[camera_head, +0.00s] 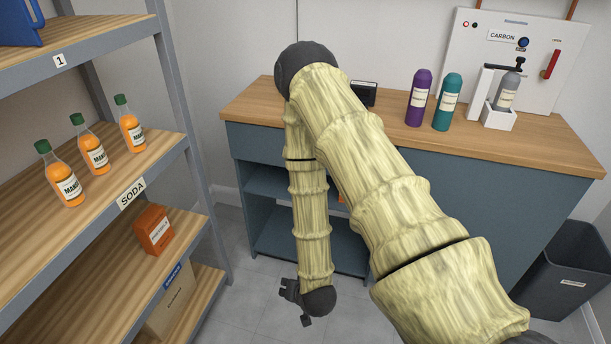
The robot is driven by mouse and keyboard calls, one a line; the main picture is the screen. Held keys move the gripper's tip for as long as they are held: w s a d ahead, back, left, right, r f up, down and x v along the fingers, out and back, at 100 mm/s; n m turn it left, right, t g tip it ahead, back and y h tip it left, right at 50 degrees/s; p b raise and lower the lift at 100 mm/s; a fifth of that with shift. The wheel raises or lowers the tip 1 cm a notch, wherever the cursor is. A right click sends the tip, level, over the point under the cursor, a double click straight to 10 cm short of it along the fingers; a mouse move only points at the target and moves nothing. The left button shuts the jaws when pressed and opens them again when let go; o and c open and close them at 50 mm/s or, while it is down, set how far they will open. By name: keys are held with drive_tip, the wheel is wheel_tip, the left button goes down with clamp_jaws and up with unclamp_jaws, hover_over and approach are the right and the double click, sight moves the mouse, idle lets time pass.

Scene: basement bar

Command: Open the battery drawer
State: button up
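No drawer marked as the battery drawer can be read in the head view. A blue-grey front panel (256,143) runs under the wooden countertop at the cabinet's left end, above open shelves, and looks closed. My arm covers the panel's right part, so any handle or label there is hidden. My gripper (293,303) hangs low in front of the cabinet's open shelves, near the floor. Its dark fingers are small in view but look spread apart, with nothing between them. It is well below the panel and not touching it.
The countertop (539,138) holds a black box (364,93), a purple bottle (418,98), a teal bottle (448,102) and a carbonating machine (499,101). Left stands a shelf rack (197,165) with orange soda bottles. A dark bin (572,270) is at right. Some floor is free around my gripper.

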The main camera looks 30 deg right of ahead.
drive_tip(key=w+d+r+m+t+h+b, duration=0.4)
drive_tip(key=w+d+r+m, duration=0.3)
drive_tip(key=w, duration=0.7)
drive_tip(key=w+d+r+m+t+h+b, duration=0.4)
drive_tip(key=w+d+r+m, duration=0.3)
drive_tip(key=w+d+r, duration=0.4)
drive_tip(key=w+d+t+b, duration=0.1)
drive_tip(key=w+d, duration=0.2)
drive_tip(key=d, duration=0.2)
drive_tip(key=shift+w+r+m+t, duration=0.2)
drive_tip(key=shift+w+m+t, duration=0.1)
drive_tip(key=shift+t, duration=0.1)
clamp_jaws()
